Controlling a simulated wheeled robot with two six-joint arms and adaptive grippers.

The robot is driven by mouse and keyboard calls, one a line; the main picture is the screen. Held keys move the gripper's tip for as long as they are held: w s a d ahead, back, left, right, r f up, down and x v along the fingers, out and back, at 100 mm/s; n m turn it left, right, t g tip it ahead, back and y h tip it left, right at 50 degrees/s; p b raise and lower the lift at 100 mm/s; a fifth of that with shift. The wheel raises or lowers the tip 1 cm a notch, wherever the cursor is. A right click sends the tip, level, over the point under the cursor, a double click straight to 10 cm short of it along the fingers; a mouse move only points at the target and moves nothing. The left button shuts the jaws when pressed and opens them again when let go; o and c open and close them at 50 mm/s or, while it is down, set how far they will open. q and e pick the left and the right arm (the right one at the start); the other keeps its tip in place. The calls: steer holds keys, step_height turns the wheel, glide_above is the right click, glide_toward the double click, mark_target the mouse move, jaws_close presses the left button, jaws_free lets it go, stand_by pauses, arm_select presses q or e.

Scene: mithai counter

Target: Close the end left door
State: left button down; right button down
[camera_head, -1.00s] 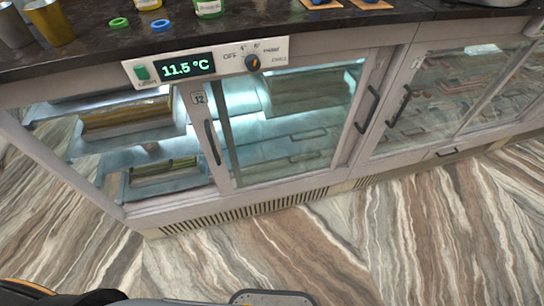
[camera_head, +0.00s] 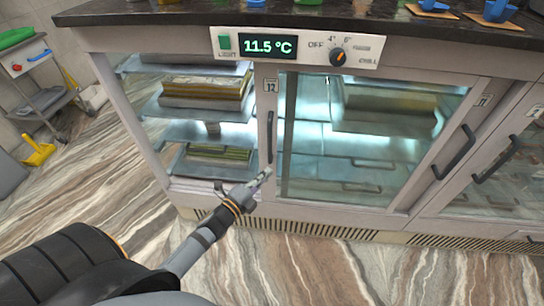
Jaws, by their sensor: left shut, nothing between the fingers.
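The end left door (camera_head: 264,117) is a glass sliding door in a pale frame, with a "12" label and a dark vertical handle (camera_head: 270,137). Its handled edge stands near the middle of the cabinet bay. To its left the bay looks open, with trays of sweets (camera_head: 206,92) showing clearly. My left gripper (camera_head: 264,176) is shut and empty, close to the lower end of the handle. I cannot tell whether it touches the handle or frame. My right gripper is out of view.
The dark counter top (camera_head: 180,14) runs above, with a control panel (camera_head: 298,46) reading 11.5 °C. Another door handle (camera_head: 455,152) is at the right. A trolley (camera_head: 38,90) and a yellow dustpan (camera_head: 38,153) stand at the left. The striped floor in front is clear.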

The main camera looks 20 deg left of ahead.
mark_target(271, 154)
arm_select(q)
steer(key=p+x, duration=0.4)
steer(key=x, duration=0.6)
steer(key=a, duration=0.2)
steer(key=a+b, duration=0.1)
steer(key=a, duration=0.1)
steer(key=shift+s, duration=0.35)
steer(key=shift+a, duration=0.15)
